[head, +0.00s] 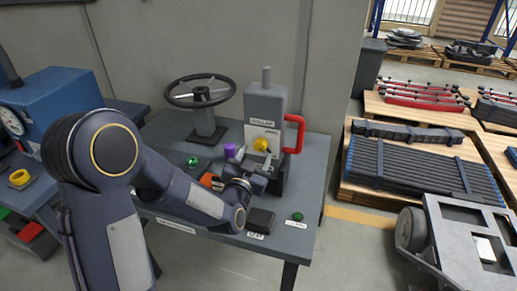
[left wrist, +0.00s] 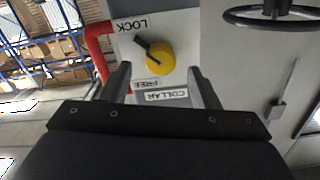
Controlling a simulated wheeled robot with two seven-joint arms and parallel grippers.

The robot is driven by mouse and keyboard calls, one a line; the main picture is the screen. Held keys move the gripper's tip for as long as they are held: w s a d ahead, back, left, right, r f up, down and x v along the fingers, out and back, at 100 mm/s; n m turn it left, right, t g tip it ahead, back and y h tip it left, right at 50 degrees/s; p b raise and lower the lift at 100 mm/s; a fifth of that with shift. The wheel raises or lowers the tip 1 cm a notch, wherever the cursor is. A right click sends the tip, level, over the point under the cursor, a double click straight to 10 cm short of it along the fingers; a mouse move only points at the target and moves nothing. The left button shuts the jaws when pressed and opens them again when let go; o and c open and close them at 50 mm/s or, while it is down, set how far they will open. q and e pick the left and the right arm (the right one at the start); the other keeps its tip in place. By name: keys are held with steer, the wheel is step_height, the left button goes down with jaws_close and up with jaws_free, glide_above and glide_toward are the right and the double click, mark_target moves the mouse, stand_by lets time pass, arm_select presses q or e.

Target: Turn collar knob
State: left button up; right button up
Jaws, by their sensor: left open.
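The collar knob is a round yellow knob (head: 261,144) with a dark pointer, on the front of a grey box (head: 265,103) labelled COLLAR. In the left wrist view the knob (left wrist: 160,58) sits on a white plate (left wrist: 150,90) marked LOCK and FREE, and its dark pointer slants toward the LOCK side. My left gripper (head: 266,165) is in front of the knob. In the left wrist view its two fingers (left wrist: 160,82) are apart, with the knob beyond and between them. I see nothing held, and no contact shows. My right gripper is not in view.
A red handle (head: 300,134) stands at the box's right side. A black handwheel (head: 200,91) stands to its left. The grey table (head: 308,205) also bears a purple cap (head: 229,150), a green button (head: 192,161) and another green button (head: 297,216). A cart (head: 440,235) stands right.

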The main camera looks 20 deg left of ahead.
mark_target(260, 145)
arm_select(q)
steer(key=shift+w, duration=1.45)
steer(key=c, duration=1)
steer(key=shift+o, duration=0.2)
steer(key=shift+f, duration=0.1)
steer(key=n+b, duration=0.6)
steer(key=b, duration=0.4)
steer(key=shift+f, duration=0.2)
steer(key=n+b, duration=0.7)
steer(key=shift+r+n+b, duration=0.1)
steer(key=shift+n+b, duration=0.2)
steer(key=shift+b, duration=0.05)
steer(key=shift+r+n+b, duration=0.15)
steer(key=shift+n+b, duration=1.4)
steer(key=shift+n, duration=0.65)
